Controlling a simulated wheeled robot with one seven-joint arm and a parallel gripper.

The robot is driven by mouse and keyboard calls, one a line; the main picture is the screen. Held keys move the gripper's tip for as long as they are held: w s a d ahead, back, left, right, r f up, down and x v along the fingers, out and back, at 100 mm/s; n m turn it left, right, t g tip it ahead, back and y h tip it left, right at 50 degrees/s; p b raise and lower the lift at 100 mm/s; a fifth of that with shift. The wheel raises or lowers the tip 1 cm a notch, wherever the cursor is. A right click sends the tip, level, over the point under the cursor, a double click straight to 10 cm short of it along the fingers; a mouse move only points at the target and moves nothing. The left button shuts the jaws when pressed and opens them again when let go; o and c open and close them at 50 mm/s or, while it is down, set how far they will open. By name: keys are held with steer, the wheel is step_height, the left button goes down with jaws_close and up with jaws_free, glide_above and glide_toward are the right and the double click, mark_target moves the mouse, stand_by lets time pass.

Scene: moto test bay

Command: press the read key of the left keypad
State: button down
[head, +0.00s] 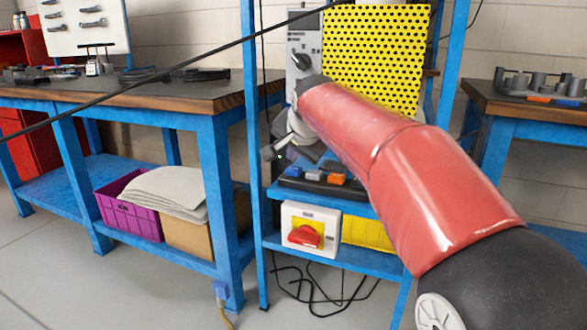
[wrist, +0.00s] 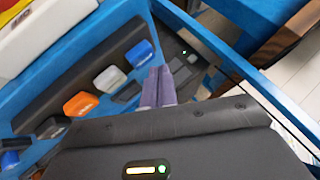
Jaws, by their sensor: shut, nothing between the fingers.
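A dark keypad with coloured keys sits on the blue rack's shelf (head: 361,209). In the wrist view I see a blue key (wrist: 138,53), a white key (wrist: 109,79), an orange key (wrist: 80,104) and a dark key (wrist: 50,127) in a row. Their lettering is too small to read, so I cannot tell which is the read key. More coloured keys (wrist: 12,144) show at the lower left edge; I cannot tell whether they belong to another keypad. My gripper (wrist: 157,72) is shut and empty, its tips to the right of the keys. My arm hides part of the rack in the head view.
A grey panel with a dark knob (head: 302,60) and a yellow perforated panel (head: 378,45) stand above. A red-handled switch box (head: 310,230) and yellow bin (head: 366,232) are below. Blue rack posts (head: 252,120) stand close to my gripper. A workbench (head: 130,92) is at left.

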mark_target(295, 171)
steer(key=shift+f, duration=0.1)
steer(key=shift+f, duration=0.3)
steer(key=shift+f+b, duration=0.55)
steer(key=shift+b, duration=0.1)
stand_by(0.8)
steer(key=shift+r, duration=0.1)
steer(key=shift+r+p, duration=0.85)
step_height(295, 171, up, 5)
steer(key=p, duration=0.4)
steer(key=shift+p, duration=0.3)
steer(key=shift+s+d, duration=0.1)
